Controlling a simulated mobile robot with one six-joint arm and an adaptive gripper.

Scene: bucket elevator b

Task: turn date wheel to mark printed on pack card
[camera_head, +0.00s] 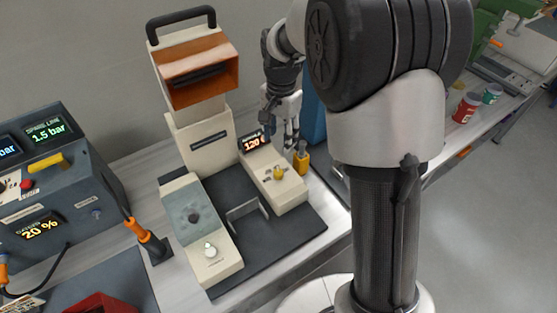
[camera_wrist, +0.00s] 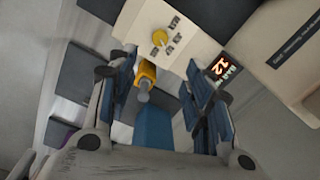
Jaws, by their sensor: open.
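My gripper (camera_head: 283,128) is open and empty, above the back right of the beige box with the 120 display. In the wrist view my gripper (camera_wrist: 165,85) has its blue-padded fingers apart, with an orange-yellow post (camera_wrist: 146,72) showing between them. The post (camera_head: 301,161) stands by the box's right edge, below the fingers. A yellow knob (camera_head: 278,173) sits on the box among dark marks; the knob (camera_wrist: 162,36) shows beyond the fingers in the wrist view. I cannot tell which part is the date wheel. A printed card (camera_head: 22,304) at lower left may be the pack card; its print is unreadable.
A beige machine (camera_head: 194,143) with an orange hood stands behind the dark base plate (camera_head: 287,237). A beige block (camera_head: 211,260) with a white knob is at front left. An orange-handled tool (camera_head: 150,241) stands beside it. A dark control box (camera_head: 60,180) is further left.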

